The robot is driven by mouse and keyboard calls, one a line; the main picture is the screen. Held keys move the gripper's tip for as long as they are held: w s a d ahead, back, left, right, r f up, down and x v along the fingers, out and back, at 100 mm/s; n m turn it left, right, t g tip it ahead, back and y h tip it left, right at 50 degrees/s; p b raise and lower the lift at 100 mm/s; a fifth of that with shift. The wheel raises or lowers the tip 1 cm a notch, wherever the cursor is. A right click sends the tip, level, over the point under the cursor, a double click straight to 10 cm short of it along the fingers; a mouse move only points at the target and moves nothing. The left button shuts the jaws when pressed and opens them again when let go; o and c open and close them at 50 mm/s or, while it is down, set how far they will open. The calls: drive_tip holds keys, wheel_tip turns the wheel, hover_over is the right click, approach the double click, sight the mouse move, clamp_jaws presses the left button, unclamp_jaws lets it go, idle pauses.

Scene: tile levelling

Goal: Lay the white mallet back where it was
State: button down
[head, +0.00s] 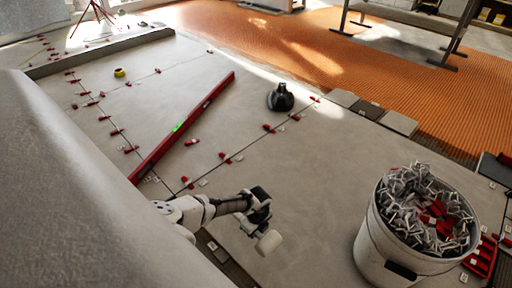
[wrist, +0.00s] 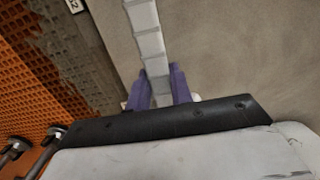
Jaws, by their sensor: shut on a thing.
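The white mallet's pale head (head: 268,242) shows just below my gripper (head: 262,215) in the head view, held above the large grey tiles. In the wrist view, my gripper's purple fingers (wrist: 158,88) are shut on a pale segmented bar, which looks like the mallet's handle (wrist: 148,40). The bar runs up out of the picture between the fingers. The mallet's head cannot be made out in the wrist view. How high the mallet is above the floor is hard to tell.
A bucket (head: 372,235) full of clips and red wedges stands to the right. A long red level (head: 185,125) lies on the tiles, with a black jug (head: 281,98) beyond. Red wedges line the joints. A yellow roll (head: 119,73) lies far left. Bare tile lies between jug and bucket.

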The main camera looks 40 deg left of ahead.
drive_tip(key=shift+f+b, duration=1.15)
drive_tip(key=shift+f, duration=2.4)
drive_tip(key=shift+f, duration=0.1)
drive_tip(key=c, duration=1.3)
unclamp_jaws()
drive_tip(key=shift+f, duration=0.1)
drive_tip(key=shift+o, duration=0.2)
drive_tip(key=r+p, duration=0.1)
drive_tip(key=r, duration=0.3)
drive_tip(key=r+p, duration=0.2)
drive_tip(key=r, duration=0.2)
drive_tip(key=r+p, duration=0.1)
drive_tip(key=r, duration=0.3)
drive_tip(key=shift+d+r+p, duration=0.2)
drive_tip(key=shift+d+p, duration=0.2)
